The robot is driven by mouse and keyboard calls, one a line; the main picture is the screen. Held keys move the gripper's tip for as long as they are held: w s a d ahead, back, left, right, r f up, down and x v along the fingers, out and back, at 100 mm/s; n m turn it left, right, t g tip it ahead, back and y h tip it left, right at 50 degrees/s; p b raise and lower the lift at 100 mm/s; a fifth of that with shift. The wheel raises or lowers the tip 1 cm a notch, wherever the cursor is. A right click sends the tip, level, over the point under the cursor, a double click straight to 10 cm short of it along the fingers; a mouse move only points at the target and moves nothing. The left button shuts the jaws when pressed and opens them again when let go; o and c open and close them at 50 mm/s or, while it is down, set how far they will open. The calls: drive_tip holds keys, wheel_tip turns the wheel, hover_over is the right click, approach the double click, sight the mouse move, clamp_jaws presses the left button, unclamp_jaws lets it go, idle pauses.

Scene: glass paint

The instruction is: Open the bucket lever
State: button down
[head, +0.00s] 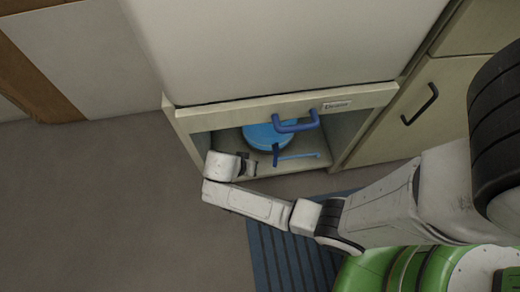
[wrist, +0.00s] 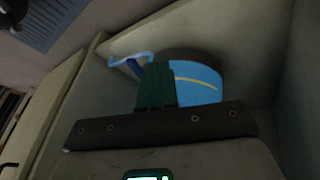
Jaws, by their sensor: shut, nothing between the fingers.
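A round blue bucket (head: 262,136) sits inside the low open cabinet compartment. A blue T-shaped lever (head: 298,157) shows in front of it, its bar pointing right. My gripper (head: 252,168) is at the compartment's front left, left of the lever and apart from it in the head view. In the wrist view, my shut, empty fingers (wrist: 156,84) overlap the blue bucket (wrist: 202,82), which has a yellow stripe. The light blue lever (wrist: 130,59) is at their upper left. Whether the fingers touch the lever or bucket cannot be told.
A blue handle (head: 296,124) is on the frame above the opening, next to a small label (head: 337,106). Compartment walls close in on both sides. A cabinet with a black handle (head: 421,104) stands at right. A blue ribbed mat (head: 285,250) lies below; floor at left is clear.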

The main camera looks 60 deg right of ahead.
sight(276, 157)
drive_tip(key=s+d+f+g+h+b, duration=0.1)
drive_tip(key=s+d+f+b, duration=0.2)
drive_tip(key=d+f+b, duration=0.1)
drive_tip(key=shift+d+g, duration=0.3)
drive_tip(key=shift+d, duration=0.25)
drive_tip(key=shift+s, duration=0.1)
idle(0.4)
